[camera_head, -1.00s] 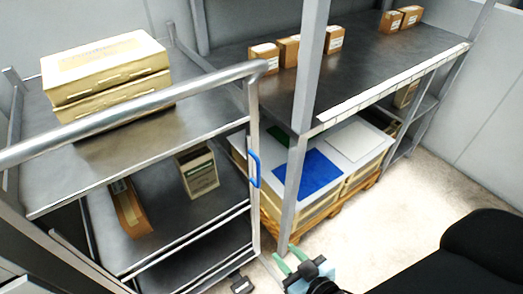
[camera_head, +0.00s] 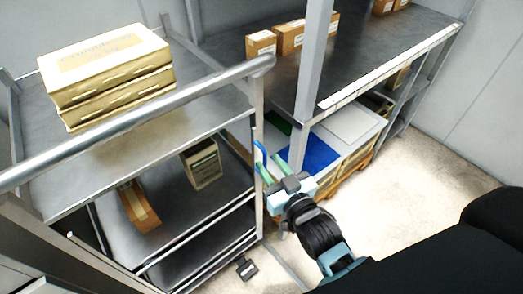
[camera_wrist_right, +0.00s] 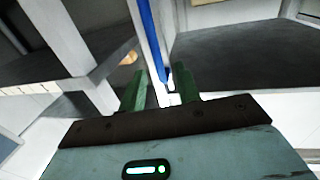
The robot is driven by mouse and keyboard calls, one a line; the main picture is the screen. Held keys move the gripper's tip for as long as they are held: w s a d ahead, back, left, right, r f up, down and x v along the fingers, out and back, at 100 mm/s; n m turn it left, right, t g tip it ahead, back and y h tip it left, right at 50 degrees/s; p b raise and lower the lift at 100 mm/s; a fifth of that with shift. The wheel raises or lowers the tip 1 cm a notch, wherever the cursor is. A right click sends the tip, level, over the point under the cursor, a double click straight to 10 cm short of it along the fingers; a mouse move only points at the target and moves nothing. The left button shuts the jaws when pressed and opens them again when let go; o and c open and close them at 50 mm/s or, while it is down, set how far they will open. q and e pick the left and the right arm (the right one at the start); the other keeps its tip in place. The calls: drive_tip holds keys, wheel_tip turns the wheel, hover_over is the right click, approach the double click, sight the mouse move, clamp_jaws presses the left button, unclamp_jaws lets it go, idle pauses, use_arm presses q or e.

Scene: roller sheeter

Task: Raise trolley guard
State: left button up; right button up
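The metal trolley (camera_head: 150,110) stands at the left. A blue handle (camera_head: 260,153) is upright at its right corner post; it also shows in the right wrist view (camera_wrist_right: 150,40). I cannot clearly tell the guard apart from the trolley's bars. My right gripper (camera_head: 268,167) has green fingers and is at the handle's lower part. In the wrist view the fingers (camera_wrist_right: 158,88) are apart, and the handle's lower end lies between them. I cannot tell whether they touch it. My left gripper is out of view.
Cartons (camera_head: 110,75) lie on the trolley's top, with small boxes (camera_head: 202,163) below. A metal rack (camera_head: 390,50) stands close at the right, its post (camera_head: 310,70) near my gripper. A loaded pallet (camera_head: 345,135) is under it. The floor (camera_head: 430,165) at right is clear.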

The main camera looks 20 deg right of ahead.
drive_tip(key=shift+w+a, duration=0.25)
drive_tip(key=shift+w, duration=1.1)
drive_tip(key=shift+w+a, duration=0.2)
drive_tip(key=shift+w, duration=1.15)
clamp_jaws()
